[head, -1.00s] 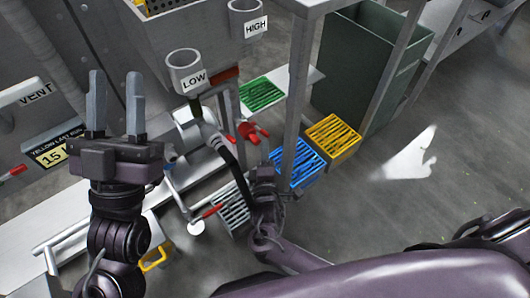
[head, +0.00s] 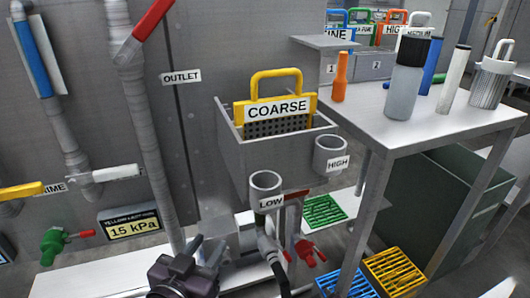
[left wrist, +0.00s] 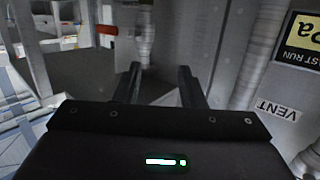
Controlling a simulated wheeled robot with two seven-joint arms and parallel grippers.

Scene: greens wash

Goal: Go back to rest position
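My left gripper (head: 208,242) shows at the bottom of the head view, its two fingers pointing up and apart. The left wrist view shows the same gripper (left wrist: 159,70) with a clear gap between its fingers and nothing held. It is in front of the grey wall, left of the LOW cup (head: 266,190) and right of the 15 kPa display (head: 130,226). It appears clear of both. My right gripper does not show in the head view.
A grey tank (head: 247,160) holds the yellow-handled COARSE basket (head: 275,108). The HIGH cup (head: 331,158) is on its right. A bench (head: 440,125) carries a capped bottle (head: 405,85) and an orange tube (head: 341,75). Yellow (head: 395,272) and green (head: 323,212) grates lie below.

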